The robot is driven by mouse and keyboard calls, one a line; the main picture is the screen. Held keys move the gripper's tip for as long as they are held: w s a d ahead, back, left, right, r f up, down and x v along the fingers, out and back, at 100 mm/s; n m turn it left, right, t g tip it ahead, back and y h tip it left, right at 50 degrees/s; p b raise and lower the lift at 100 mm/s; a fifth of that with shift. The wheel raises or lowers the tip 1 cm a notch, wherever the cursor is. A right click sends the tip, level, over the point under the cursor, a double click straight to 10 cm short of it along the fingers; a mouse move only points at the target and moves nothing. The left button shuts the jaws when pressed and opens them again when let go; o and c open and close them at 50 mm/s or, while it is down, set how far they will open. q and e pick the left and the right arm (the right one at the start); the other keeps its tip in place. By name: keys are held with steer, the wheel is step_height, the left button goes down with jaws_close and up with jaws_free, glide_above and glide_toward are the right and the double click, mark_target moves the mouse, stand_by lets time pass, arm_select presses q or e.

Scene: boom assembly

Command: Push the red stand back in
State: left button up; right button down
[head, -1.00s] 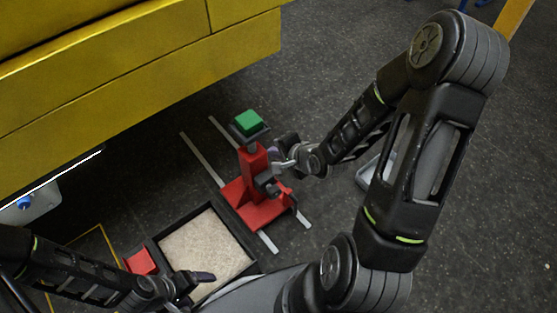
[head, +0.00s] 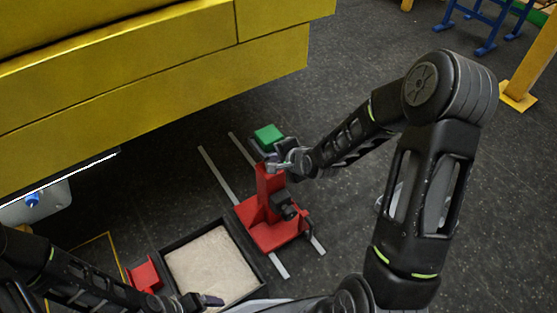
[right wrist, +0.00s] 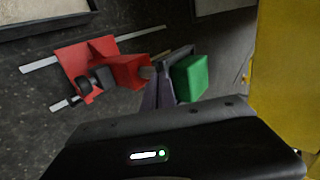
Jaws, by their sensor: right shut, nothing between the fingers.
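The red stand (head: 267,232) stands upright on two pale floor rails (head: 217,171), near their front end. A green block (head: 268,134) sits on its dark top plate. My right gripper (head: 277,163) is shut and empty, right beside the upper post just below the plate; contact cannot be told. The right wrist view also shows the red stand (right wrist: 121,70), the green block (right wrist: 190,78) and a grey finger in front of the plate. My left gripper (head: 207,300) is at the bottom left, by the tray; its jaws cannot be made out.
A large yellow body (head: 180,88) overhangs the floor behind the rails' far end. A black-rimmed tray (head: 240,240) with pale filling lies left of the stand, with a small red piece (head: 145,275) beside it. A yellow post (head: 525,85) stands at the far right.

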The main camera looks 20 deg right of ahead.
mark_target(258, 133)
steer(key=shift+w, duration=0.1)
steer(key=w, duration=0.4)
steer(key=w+a+b, duration=0.1)
steer(key=w, duration=0.2)
steer(key=w+b, duration=0.1)
steer(key=w, duration=0.3)
steer(key=shift+w+a, duration=0.35)
steer(key=shift+a, duration=0.05)
steer(key=w+a, duration=0.1)
steer(key=w, duration=1)
steer(key=shift+a, duration=0.2)
